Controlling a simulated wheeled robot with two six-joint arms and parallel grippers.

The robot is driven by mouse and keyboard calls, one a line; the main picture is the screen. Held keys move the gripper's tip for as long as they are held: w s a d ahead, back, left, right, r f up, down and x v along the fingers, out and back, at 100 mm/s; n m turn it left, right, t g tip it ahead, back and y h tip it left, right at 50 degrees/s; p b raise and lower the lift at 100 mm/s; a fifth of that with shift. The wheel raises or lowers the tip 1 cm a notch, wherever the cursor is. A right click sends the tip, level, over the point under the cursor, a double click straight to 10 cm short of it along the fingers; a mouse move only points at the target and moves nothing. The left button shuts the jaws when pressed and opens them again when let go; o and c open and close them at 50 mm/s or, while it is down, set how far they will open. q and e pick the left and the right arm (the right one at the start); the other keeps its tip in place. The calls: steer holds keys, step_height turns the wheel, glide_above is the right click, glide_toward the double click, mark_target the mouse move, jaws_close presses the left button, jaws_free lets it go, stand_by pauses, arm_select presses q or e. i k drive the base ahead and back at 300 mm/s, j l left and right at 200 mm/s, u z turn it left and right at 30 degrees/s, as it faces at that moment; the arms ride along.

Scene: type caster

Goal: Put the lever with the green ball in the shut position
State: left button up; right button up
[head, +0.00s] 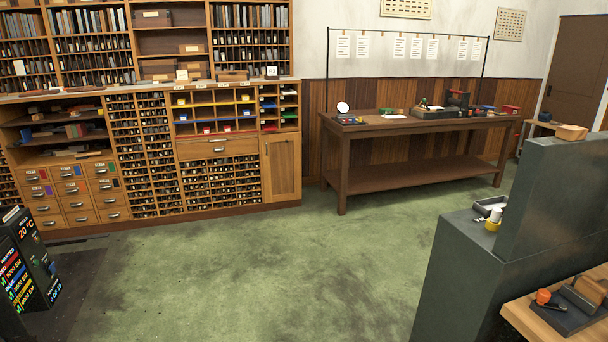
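I cannot make out a lever with a green ball for certain in the head view. A small green item (388,111) lies on the dark wooden table (357,128) at the back, too small to tell what it is. A black machine with a lit panel (22,262) stands at the lower left, cut off by the picture edge; its panel shows coloured text and a 20 °C reading. Neither of my grippers is in view.
A wooden type cabinet (283,168) lines the back left wall. A dark grey block (470,260) stands at the right, beside a wooden bench (520,312) with an orange-topped item (543,297). The green floor (250,270) in the middle is clear.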

mark_target(424, 100)
steer(key=i+u, duration=0.35)
steer(key=i, duration=1.35)
steer(key=i+l+z, duration=0.1)
steer(key=i+z, duration=0.25)
steer(key=i, duration=0.25)
steer(key=i+z, duration=0.35)
steer(key=i, duration=0.25)
steer(key=i+j+z, duration=0.3)
steer(key=i, duration=0.3)
steer(key=i+l+z, duration=0.2)
steer(key=i+z, duration=0.6)
steer(key=i, duration=0.15)
steer(key=i+z, duration=0.4)
steer(key=i+j+z, duration=0.4)
steer(key=i, duration=0.2)
steer(key=i+l+u, duration=0.15)
steer(key=i+u, duration=0.15)
steer(key=i, duration=0.25)
steer(key=i+l+u, duration=0.3)
steer(key=i, duration=0.25)
steer(key=i+l+u, duration=0.3)
steer(key=i, duration=0.25)
